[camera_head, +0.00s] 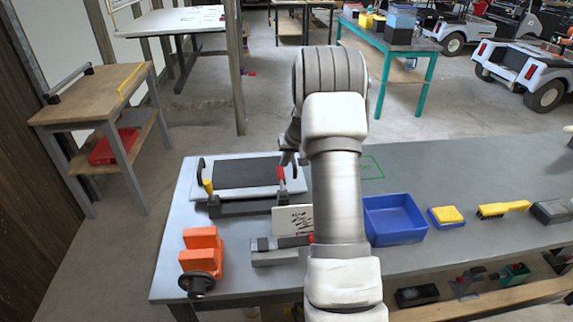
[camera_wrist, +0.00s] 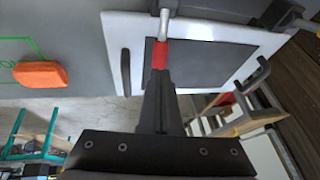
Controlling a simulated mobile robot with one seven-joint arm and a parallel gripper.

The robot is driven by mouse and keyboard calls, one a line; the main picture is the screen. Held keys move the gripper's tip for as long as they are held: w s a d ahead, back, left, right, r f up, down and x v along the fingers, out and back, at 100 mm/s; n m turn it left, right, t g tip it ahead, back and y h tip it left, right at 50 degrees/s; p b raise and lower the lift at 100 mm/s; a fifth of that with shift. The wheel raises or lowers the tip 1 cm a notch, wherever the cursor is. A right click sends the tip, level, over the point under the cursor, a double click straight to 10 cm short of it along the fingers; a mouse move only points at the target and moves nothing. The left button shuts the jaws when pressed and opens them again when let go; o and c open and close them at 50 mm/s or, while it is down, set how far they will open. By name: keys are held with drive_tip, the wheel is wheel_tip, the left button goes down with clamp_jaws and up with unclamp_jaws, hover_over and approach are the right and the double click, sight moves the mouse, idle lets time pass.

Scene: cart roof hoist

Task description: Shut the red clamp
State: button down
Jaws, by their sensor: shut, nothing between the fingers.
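The red clamp (camera_head: 281,174) stands at the right end of a dark bar along the near edge of a white panel (camera_head: 297,187) with a dark grey centre. Its red handle points up in the head view. In the wrist view the red grip (camera_wrist: 160,54) sits on a pale metal lever, straight ahead of my fingertips. My gripper (camera_head: 287,158) is shut and empty, close to the red grip; it also shows in the wrist view (camera_wrist: 158,82). I cannot tell whether the fingers touch the grip. My arm hides part of the panel's right side.
A yellow-handled clamp (camera_head: 208,187) stands at the bar's left end. An orange vice (camera_head: 202,252), a white note card (camera_head: 291,219) and a blue bin (camera_head: 394,224) are on the bench. An orange block (camera_wrist: 40,74) lies beside the panel in the wrist view. The bench's right rear is clear.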

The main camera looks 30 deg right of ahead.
drive_tip(key=w+v, duration=0.1)
drive_tip(key=v, duration=1)
drive_tip(key=shift+d+r, duration=0.15)
drive_tip(key=shift+d, duration=0.05)
drive_tip(key=s+a+r+n+p, duration=0.1)
drive_tip(key=s+a+r, duration=0.4)
drive_tip(key=a+r, duration=0.3)
drive_tip(key=s+a+r+n, duration=0.1)
drive_tip(key=s+a+r, duration=0.5)
drive_tip(key=a, duration=0.4)
drive_tip(key=s+a+n, duration=0.1)
drive_tip(key=s+a, duration=0.4)
drive_tip(key=s, duration=0.5)
drive_tip(key=s+a+n+p, duration=0.1)
drive_tip(key=s+a, duration=0.4)
drive_tip(key=s, duration=0.5)
drive_tip(key=shift+a+r+n, duration=0.3)
drive_tip(key=shift+r, duration=0.05)
